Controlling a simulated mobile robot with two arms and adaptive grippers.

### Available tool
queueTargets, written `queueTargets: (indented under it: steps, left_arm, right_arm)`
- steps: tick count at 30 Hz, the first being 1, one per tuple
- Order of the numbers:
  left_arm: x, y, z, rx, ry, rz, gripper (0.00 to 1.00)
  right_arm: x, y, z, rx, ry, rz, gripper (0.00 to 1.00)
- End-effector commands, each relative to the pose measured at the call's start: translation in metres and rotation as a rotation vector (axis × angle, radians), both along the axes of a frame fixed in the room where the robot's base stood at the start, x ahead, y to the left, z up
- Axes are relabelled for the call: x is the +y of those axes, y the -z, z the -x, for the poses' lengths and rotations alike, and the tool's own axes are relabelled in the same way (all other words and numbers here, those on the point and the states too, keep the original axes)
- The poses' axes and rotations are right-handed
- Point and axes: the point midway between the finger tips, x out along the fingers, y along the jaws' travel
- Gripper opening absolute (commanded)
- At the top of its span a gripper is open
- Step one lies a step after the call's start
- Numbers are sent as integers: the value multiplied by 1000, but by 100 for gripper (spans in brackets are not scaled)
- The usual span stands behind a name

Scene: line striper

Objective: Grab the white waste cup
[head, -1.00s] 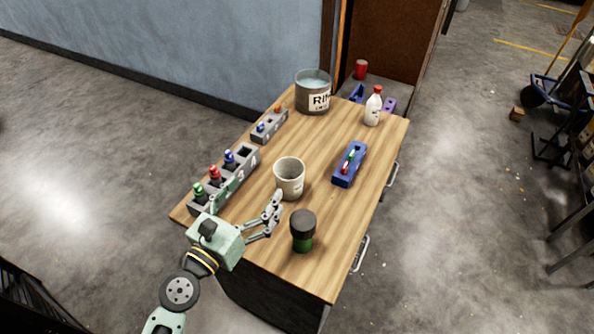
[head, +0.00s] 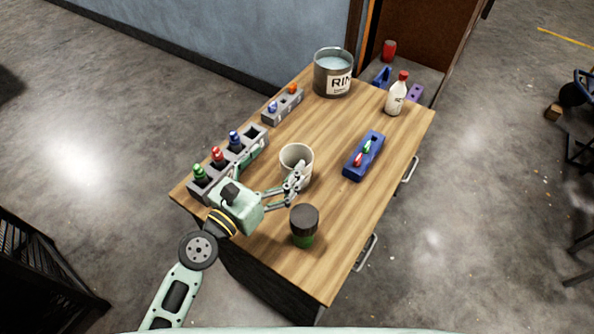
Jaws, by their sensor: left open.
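The white waste cup (head: 295,156) stands upright on the wooden table (head: 337,220), near its middle. My left gripper (head: 295,182) is at the cup's near side, its fingers overlapping the cup's lower front in the picture. The gripper is open. I cannot tell whether a finger touches the cup. The cup's lower front is partly hidden by the fingers. My right gripper does not show.
A dark-lidded green jar (head: 304,226) stands close in front of the gripper. A grey rack (head: 252,150) with coloured bottles is at the left. A blue holder (head: 363,158), a rinse bucket (head: 333,73) and a white red-capped bottle (head: 396,94) stand farther back.

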Motion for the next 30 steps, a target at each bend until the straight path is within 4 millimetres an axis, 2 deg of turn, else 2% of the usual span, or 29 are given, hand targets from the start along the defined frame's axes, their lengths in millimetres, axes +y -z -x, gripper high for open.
queueTargets:
  steps: [1, 5, 15, 18, 23, 30]
  left_arm:
    - [0, 9, 0, 0, 0, 0, 84]
    - [0, 23, 0, 1, 0, -1, 84]
    - [0, 71, 0, 0, 0, 0, 84]
    - [0, 79, 0, 0, 0, 0, 84]
    - [-3, 81, -5, -1, 0, 1, 84]
    - [-18, 77, -27, -1, 0, 2, 84]
  right_arm:
    - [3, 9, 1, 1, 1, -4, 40]
    - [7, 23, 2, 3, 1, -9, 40]
    - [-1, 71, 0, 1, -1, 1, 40]
    - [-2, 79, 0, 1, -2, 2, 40]
    - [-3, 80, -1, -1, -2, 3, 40]
    - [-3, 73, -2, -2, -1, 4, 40]
